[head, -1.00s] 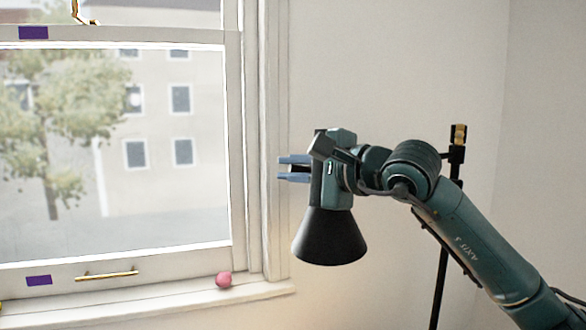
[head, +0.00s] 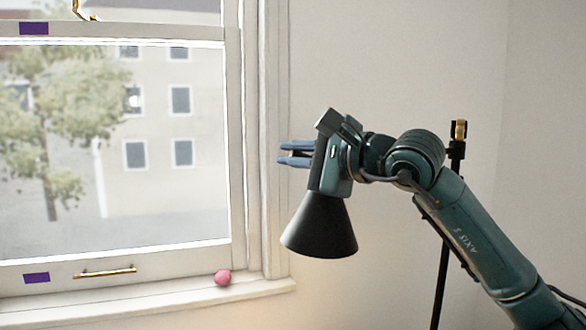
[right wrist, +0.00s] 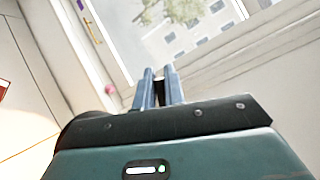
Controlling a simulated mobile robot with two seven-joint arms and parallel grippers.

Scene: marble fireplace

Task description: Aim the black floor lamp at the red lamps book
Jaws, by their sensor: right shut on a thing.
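The black floor lamp has a conical black shade (head: 320,228) that hangs just below my right gripper (head: 285,153), opening downward and slightly left. Its thin black stand (head: 442,255) rises behind my right arm. The right gripper's blue fingers are shut on the lamp, but the gripped part is mostly hidden. In the right wrist view the fingers (right wrist: 159,72) point away, and a dark curved edge, probably the shade (right wrist: 72,134), shows beside the gripper body. A red patch (right wrist: 3,88) at the left edge may be the red lamps book; too little shows to tell. My left gripper is out of view.
A sash window (head: 110,150) with a brass handle (head: 105,271) fills the left. A pink ball (head: 222,277) sits on its white sill (head: 150,304). The bare wall (head: 400,70) lies behind the arm. Open space shows between shade and sill.

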